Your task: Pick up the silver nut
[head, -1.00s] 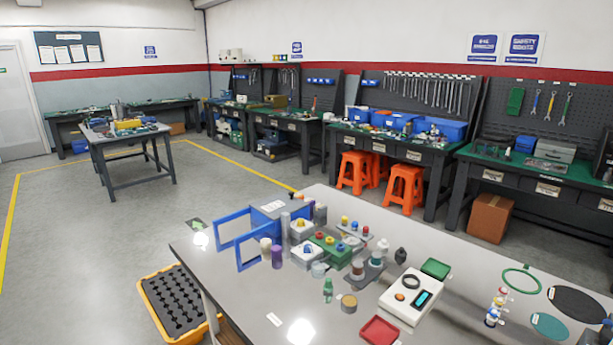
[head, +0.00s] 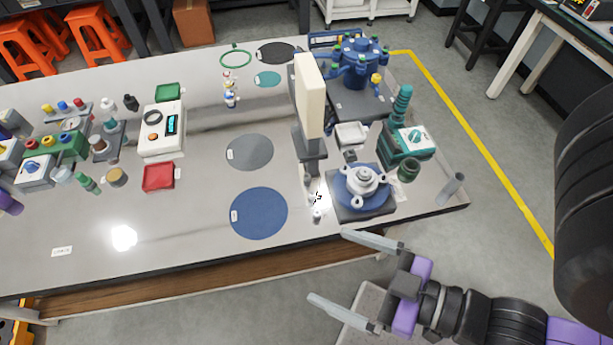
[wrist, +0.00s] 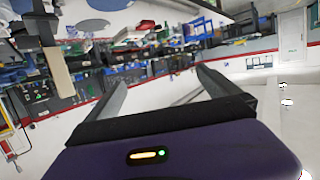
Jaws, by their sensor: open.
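I cannot pick out the silver nut for certain. Several small silvery pieces (head: 317,213) lie on the table beside the blue round fixture, too small to tell apart. The blue fixture (head: 350,195) carries a light grey three-lobed part (head: 362,183) and stands on a dark base near the table's front edge. My gripper (head: 328,266) is open and empty, in front of the table edge and apart from these pieces. In the wrist view my gripper (wrist: 160,78) also shows open, with nothing between its fingers.
A cream upright panel (head: 309,95) stands on a post behind the small pieces. A blue disc (head: 259,212) and a grey disc (head: 250,152) lie left. A teal-topped device (head: 410,140) and a blue flanged vessel (head: 362,62) stand right and behind. The front-left tabletop is mostly clear.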

